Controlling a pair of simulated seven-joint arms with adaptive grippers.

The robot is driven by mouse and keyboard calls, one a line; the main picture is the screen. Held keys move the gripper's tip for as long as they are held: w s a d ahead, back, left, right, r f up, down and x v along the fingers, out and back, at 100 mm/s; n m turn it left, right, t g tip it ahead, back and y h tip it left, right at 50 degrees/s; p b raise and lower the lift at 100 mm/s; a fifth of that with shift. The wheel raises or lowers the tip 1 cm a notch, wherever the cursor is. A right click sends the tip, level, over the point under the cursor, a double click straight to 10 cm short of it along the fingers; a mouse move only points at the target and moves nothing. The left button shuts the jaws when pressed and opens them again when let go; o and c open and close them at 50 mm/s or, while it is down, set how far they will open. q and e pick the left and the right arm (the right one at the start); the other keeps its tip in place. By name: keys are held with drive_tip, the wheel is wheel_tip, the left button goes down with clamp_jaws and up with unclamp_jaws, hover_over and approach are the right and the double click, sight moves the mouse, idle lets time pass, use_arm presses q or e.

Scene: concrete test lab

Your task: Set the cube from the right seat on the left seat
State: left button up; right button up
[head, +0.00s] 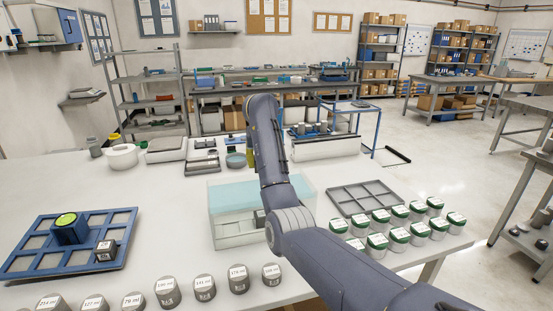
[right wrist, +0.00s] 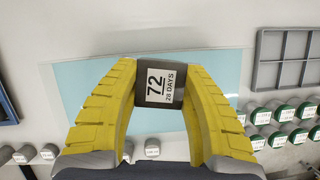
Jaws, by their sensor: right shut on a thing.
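A dark grey cube with a white label reading "72" and "28 DAYS" (right wrist: 160,84) is between the yellow fingers of my right gripper (right wrist: 160,72), which is shut on it. In the right wrist view the cube is over a clear tank with pale blue water (right wrist: 85,80). In the head view the tank (head: 228,235) stands mid-table, and my right arm hides most of the gripper. A small grey block (head: 259,218) shows low in the tank, partly behind the arm; I cannot tell what it is. I cannot make out the two seats. My left gripper is not in view.
A blue rack (head: 30,262) at left bears a green-topped blue block (head: 70,230) and a labelled dark cube (head: 106,250). Several labelled grey cylinders (head: 205,288) line the front. A grey compartment tray (head: 365,197) and several green-lidded jars (head: 400,238) stand right of the tank.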

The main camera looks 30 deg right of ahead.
drive_tip(key=s+a+n+g+y, duration=0.1)
drive_tip(key=a+n+g+y, duration=0.2)
drive_tip(key=a+n, duration=1.1)
drive_tip(key=n+y, duration=0.3)
drive_tip(key=n, duration=0.2)
drive_tip(key=shift+s+r+n, duration=0.15)
drive_tip(key=shift+s+n, duration=0.25)
drive_tip(key=shift+f, duration=9.9)
drive_tip(key=shift+f, duration=0.65)
drive_tip(key=o, duration=1.4)
